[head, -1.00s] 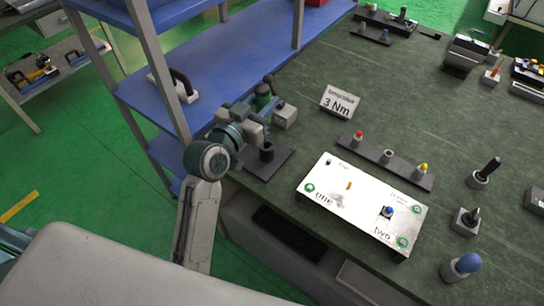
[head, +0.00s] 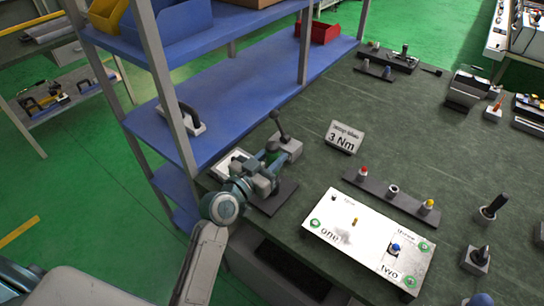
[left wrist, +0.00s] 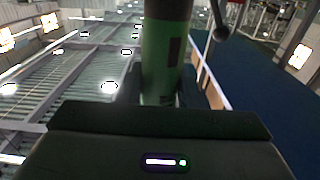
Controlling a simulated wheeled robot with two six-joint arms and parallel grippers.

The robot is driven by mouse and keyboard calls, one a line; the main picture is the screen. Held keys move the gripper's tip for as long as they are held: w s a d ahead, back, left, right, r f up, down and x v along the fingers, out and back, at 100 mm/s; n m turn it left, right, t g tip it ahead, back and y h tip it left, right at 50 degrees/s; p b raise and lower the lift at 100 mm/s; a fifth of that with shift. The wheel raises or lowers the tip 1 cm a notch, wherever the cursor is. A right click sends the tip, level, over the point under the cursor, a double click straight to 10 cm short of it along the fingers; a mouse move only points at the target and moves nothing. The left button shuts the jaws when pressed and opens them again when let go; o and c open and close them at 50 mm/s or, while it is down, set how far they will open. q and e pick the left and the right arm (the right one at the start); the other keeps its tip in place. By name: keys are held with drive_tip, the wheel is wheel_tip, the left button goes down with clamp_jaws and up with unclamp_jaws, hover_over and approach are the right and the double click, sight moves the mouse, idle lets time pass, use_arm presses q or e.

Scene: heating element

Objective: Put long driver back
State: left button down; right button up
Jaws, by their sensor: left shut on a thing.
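My left gripper (head: 268,172) is shut on a green cylindrical tool, likely the long driver (head: 271,159). Only a little of the tool shows in the head view. In the left wrist view the green driver (left wrist: 163,55) stands upright between the fingers, its ends out of view. The gripper is over a flat dark plate (head: 284,194) at the table's left edge. The gripper hides most of the plate and the black round holder on it, so I cannot tell whether the driver touches the holder. My right gripper is not in view.
A grey block with a black-knobbed lever (head: 287,146) stands just behind the gripper. The "3 Nm" sign (head: 345,137) and white panel (head: 365,243) are to the right. A blue shelf (head: 225,110) with a metal post is close on the left.

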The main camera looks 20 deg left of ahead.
use_arm(q)
drive_tip(key=shift+r, duration=0.1)
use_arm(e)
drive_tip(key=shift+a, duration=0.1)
use_arm(q)
drive_tip(key=shift+f+b, duration=0.25)
drive_tip(key=shift+b, duration=0.05)
drive_tip(key=c, duration=1)
unclamp_jaws()
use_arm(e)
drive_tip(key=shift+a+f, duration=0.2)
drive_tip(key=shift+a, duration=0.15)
use_arm(q)
drive_tip(key=shift+r, duration=0.1)
drive_tip(key=shift+r+p, duration=0.25)
drive_tip(key=shift+p, duration=0.2)
drive_tip(key=shift+b+v, duration=1.55)
drive_tip(key=shift+v, duration=4.45)
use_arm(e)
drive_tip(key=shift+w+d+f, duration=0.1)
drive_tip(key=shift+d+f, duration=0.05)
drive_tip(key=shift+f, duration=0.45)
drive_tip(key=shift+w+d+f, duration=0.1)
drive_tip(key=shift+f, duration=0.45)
use_arm(q)
drive_tip(key=shift+f, duration=0.15)
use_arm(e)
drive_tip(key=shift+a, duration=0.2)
